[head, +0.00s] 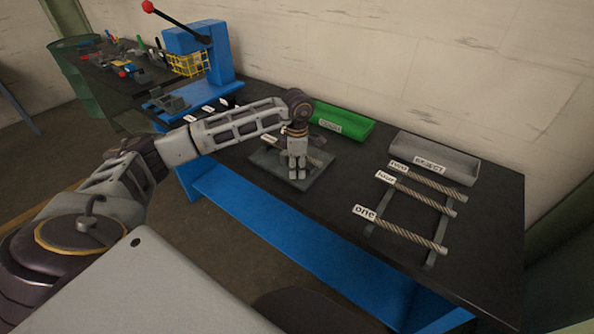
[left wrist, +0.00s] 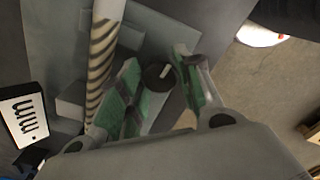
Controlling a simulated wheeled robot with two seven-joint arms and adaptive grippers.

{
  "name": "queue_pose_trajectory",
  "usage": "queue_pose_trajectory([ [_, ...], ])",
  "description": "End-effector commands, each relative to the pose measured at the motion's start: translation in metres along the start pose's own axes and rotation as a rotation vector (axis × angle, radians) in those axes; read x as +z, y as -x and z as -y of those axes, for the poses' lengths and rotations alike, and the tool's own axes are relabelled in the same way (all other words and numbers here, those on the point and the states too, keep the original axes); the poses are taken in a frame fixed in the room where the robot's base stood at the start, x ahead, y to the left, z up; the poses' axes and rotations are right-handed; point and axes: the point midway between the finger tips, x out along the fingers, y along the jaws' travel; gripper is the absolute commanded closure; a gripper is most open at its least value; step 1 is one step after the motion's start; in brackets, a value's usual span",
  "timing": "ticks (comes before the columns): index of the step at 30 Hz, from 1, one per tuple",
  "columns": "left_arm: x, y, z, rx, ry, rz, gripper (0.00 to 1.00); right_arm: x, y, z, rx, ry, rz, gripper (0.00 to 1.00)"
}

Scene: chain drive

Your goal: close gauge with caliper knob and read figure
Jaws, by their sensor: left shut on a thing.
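My left gripper (head: 297,172) points down over a grey plate (head: 318,178) on the bench. In the left wrist view, its green-padded fingers (left wrist: 158,88) are shut on a round dark knob with a white mark (left wrist: 158,76). A spiral-striped rod (left wrist: 101,60) lies beside the knob, to the left of the fingers, on the gauge. A white plate with dark characters (left wrist: 27,115) sits at the left of that view; I cannot read a sure figure. In the head view the arm and gripper hide most of the gauge. My right gripper is not in view.
Several rods with white tags, one of them (head: 400,229), lie on a rack at the right. A green tray (head: 342,122) and a grey tray marked REJECT (head: 433,158) stand at the back. A blue press (head: 200,55) stands at the left. The bench front is clear.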

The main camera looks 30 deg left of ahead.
Motion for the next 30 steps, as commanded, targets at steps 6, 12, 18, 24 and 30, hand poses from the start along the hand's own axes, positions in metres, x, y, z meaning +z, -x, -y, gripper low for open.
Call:
queue_pose_trajectory([
  [6,0.0,0.0,-0.001,0.004,-0.103,0.001,0.9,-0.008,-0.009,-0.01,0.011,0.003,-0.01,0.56],
  [12,0.0,0.001,-0.001,0.003,-0.147,0.001,0.9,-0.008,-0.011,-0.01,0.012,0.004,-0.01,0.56],
  [18,0.0,0.001,-0.001,0.003,-0.158,0.002,0.9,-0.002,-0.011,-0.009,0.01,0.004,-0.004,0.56],
  [24,0.0,0.002,-0.001,0.003,-0.157,0.002,0.9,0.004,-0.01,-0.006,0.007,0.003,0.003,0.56],
  [30,0.0,0.001,-0.001,0.002,-0.156,0.001,0.44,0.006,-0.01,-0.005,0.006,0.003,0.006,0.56],
])
